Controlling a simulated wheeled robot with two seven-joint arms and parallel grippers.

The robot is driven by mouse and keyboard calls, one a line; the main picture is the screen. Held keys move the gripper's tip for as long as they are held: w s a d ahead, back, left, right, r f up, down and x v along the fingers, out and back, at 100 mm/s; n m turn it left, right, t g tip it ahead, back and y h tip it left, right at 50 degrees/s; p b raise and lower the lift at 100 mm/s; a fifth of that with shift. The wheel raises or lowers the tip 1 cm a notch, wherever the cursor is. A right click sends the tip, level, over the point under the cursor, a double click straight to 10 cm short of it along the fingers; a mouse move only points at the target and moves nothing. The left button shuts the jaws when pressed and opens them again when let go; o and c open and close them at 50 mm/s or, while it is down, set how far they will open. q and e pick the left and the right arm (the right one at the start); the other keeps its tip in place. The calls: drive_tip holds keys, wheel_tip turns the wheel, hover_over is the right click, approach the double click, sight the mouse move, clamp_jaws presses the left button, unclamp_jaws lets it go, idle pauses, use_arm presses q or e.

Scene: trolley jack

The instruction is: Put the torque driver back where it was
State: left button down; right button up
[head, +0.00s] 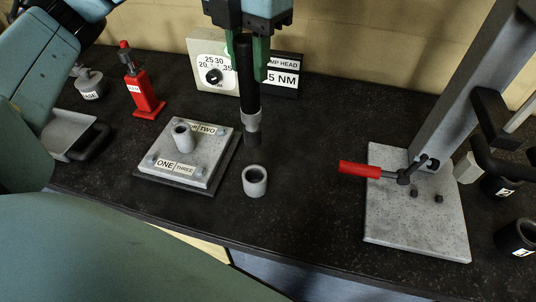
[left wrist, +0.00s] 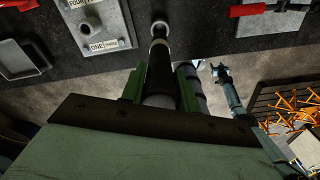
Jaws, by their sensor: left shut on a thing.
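The torque driver (head: 247,80) has a long black handle and a grey lower collar with a dark tip. My left gripper (head: 249,58) is shut on its upper part and holds it nearly upright. A small grey open-topped ring holder (head: 255,181) stands on the bench just below and in front of the tip in the head view. The tip appears apart from it. In the left wrist view the driver (left wrist: 159,70) points toward the holder (left wrist: 160,27), partly covering it. What seems to be my right gripper (left wrist: 220,72) is small there; its fingers are unclear.
A grey bolted plate (head: 203,168) with a tube on it stands left of the holder. A dial box (head: 208,48) and a torque sign (head: 285,82) stand behind. The red-handled clamp (head: 360,169) sits to the right. Bench between holder and clamp is clear.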

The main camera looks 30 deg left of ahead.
use_arm(q)
hover_over(250, 116)
drive_tip(key=w, duration=0.1)
drive_tip(key=f, duration=0.4)
drive_tip(key=shift+a+f, duration=0.35)
drive_tip(key=shift+f, duration=0.4)
drive_tip(key=shift+w+f, duration=0.15)
drive_tip(key=shift+f, duration=0.35)
wheel_tip(250, 116, down, 2)
drive_tip(key=shift+f, duration=0.6)
use_arm(e)
drive_tip(key=shift+s+f, duration=0.15)
drive_tip(key=shift+s, duration=0.7)
drive_tip(key=shift+f, duration=0.1)
use_arm(q)
drive_tip(key=shift+f+b, duration=0.6)
drive_tip(key=shift+b, duration=0.25)
use_arm(e)
drive_tip(key=shift+s+f, duration=0.15)
drive_tip(key=shift+f, duration=0.5)
use_arm(q)
drive_tip(key=c, duration=1.1)
unclamp_jaws()
